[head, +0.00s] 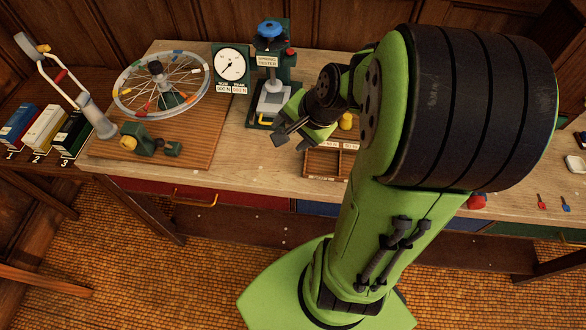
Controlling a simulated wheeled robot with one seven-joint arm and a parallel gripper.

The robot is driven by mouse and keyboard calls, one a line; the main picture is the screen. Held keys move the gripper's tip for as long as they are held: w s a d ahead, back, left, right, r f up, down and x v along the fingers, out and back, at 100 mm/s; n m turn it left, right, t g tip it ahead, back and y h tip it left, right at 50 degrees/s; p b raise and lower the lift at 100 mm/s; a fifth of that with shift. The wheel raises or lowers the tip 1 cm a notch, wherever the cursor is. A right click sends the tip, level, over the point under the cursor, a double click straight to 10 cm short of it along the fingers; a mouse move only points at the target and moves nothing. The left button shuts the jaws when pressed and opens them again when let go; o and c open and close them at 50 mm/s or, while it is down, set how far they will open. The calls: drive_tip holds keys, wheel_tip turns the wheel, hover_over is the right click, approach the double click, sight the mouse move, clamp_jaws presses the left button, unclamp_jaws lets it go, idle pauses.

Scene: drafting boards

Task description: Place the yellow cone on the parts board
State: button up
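My gripper (291,142) is above the bench, in front of the spring tester. Its two dark fingers are apart and I see nothing between them. A small yellow object (346,121) stands on the bench just right of my gripper, partly hidden by my arm; I cannot tell for sure whether it is the yellow cone. No surface is clearly marked as the parts board. A brown board (205,153) lies on the left of the bench. A shallow wooden tray (322,163) with compartments and labels lies below my gripper, its right side hidden by my arm.
A spoked wheel (160,84), a dial gauge (231,64) and a green spring tester (270,75) stand at the back. A green and yellow tool (150,141) sits on the brown board. Numbered boxes (45,131) stand left. The bench front (250,178) has clear room.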

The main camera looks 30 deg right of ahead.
drive_tip(key=s+a+r+n, duration=0.4)
drive_tip(key=s+n, duration=0.2)
drive_tip(key=s+a+r+n+h, duration=0.1)
drive_tip(key=s+a+r+n, duration=0.3)
drive_tip(key=s+n, duration=0.3)
drive_tip(key=shift+s+a+r+n+h, duration=0.15)
drive_tip(key=shift+r+n+h, duration=0.05)
drive_tip(key=shift+n+h, duration=0.1)
drive_tip(key=shift+c, duration=0.2)
